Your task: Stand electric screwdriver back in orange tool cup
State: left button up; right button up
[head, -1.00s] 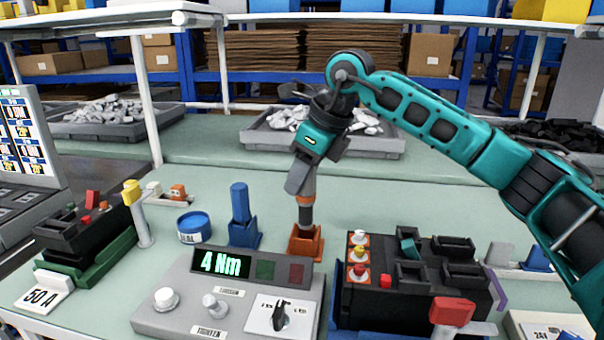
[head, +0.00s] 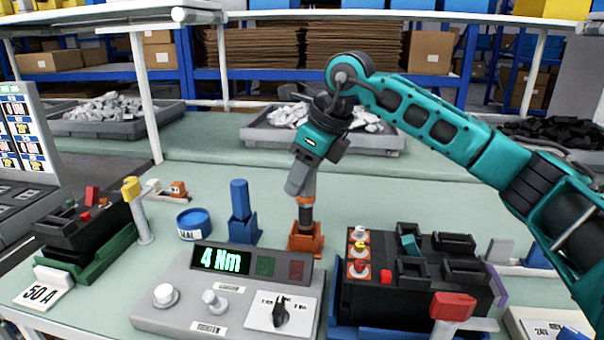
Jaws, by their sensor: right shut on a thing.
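The electric screwdriver (head: 305,213) is upright, with an orange band and a dark lower body. Its lower end is at the mouth of the orange tool cup (head: 305,243) and appears to be inside it; the cup wall hides the tip. My right gripper (head: 301,182) is shut on the screwdriver's upper part, directly above the cup. The fingers hide most of the top of the tool. My left gripper is not in view.
A blue holder with a blue tool (head: 241,213) stands just left of the cup. A grey console (head: 180,310) reading 4 Nm is in front. A black breaker fixture (head: 415,300) is close on the right. The bench behind the cup is clear.

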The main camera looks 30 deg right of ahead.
aim_at(302, 198)
jog(key=shift+f+b, duration=0.55)
jog(key=shift+f, duration=0.25)
jog(key=shift+f+b, duration=0.95)
jog(key=shift+f, duration=0.5)
jog(key=o, duration=1)
jog(key=shift+o, duration=1.1)
jog(key=p+v, duration=0.2)
jog(key=v, duration=1.1)
